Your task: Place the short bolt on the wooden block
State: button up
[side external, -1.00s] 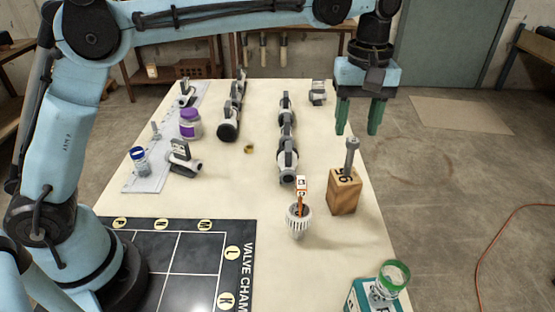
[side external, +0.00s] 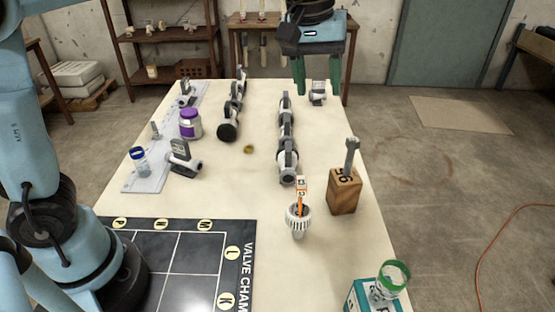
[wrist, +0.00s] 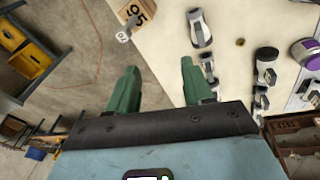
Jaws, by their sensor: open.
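The wooden block (side external: 343,192), marked with a black number, stands on the right side of the table. A grey bolt (side external: 352,155) stands upright on top of it, head up. The block (wrist: 137,12) and the bolt's head (wrist: 123,37) also show at the top of the wrist view. A smaller grey bolt-like piece (side external: 155,131) stands on the pale sheet at the left. My gripper (side external: 316,80), with green fingers, is open and empty above the far end of the table, well away from the block. Its spread fingers also show in the wrist view (wrist: 157,75).
Grey valves (side external: 287,150) stand in a row left of the block. A white slotted cup (side external: 298,222) with an orange tool is in front. A teal box with a green-rimmed jar (side external: 393,276) stands at the near right corner. A purple-lidded jar (side external: 190,124) stands left.

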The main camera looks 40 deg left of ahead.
jog(key=s+a+f+m+t, duration=0.5)
jog(key=s+a+f, duration=0.5)
jog(key=s, duration=0.3)
jog(key=shift+s+a+f+m+y, duration=0.35)
jog(key=shift+f+m, duration=0.25)
jog(key=shift+f, duration=0.2)
